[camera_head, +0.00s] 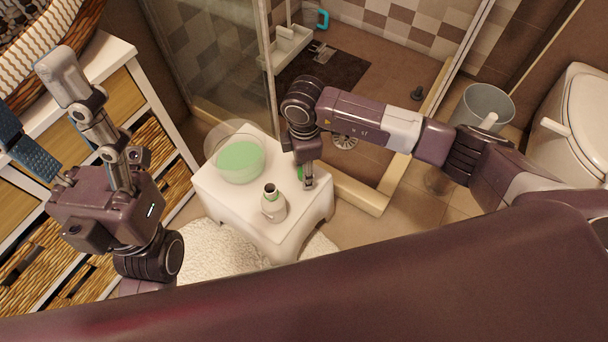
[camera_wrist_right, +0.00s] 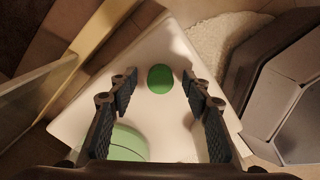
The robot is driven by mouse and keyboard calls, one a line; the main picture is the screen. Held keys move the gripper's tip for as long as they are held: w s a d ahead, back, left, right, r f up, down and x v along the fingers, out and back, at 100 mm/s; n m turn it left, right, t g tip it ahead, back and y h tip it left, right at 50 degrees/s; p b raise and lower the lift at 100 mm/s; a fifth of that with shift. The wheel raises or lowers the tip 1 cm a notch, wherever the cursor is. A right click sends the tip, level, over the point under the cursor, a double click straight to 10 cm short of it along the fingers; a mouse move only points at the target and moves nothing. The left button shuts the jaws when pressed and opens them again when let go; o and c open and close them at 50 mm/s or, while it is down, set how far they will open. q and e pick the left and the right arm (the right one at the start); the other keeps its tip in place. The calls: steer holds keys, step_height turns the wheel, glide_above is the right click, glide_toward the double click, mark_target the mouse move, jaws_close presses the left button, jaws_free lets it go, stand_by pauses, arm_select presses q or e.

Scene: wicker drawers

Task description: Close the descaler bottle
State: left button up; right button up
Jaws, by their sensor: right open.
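The descaler bottle (camera_head: 273,208) stands upright and uncapped on a white stool (camera_head: 228,203), its dark mouth facing up. A green cap (camera_wrist_right: 160,78) lies on the stool top, between and beyond the fingertips of my right gripper (camera_wrist_right: 158,84) in the wrist view. In the head view the cap (camera_head: 300,173) is partly hidden by the right gripper (camera_head: 308,182), which points down to the right of the bottle. The right gripper is open and empty. My left gripper (camera_head: 32,98) is open and empty, raised over the drawers at the left.
A clear bowl (camera_head: 240,160) with green contents stands on the stool behind the bottle. Drawers (camera_head: 160,125) with wicker fronts are at the left. A glass shower panel (camera_head: 215,60) is behind the stool. A grey bin (camera_head: 484,103) and a toilet (camera_head: 575,125) are at the right.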

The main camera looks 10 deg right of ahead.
steer(key=shift+f, duration=0.1)
steer(key=shift+c, duration=0.4)
steer(key=c, duration=0.8)
steer(key=shift+o, duration=0.2)
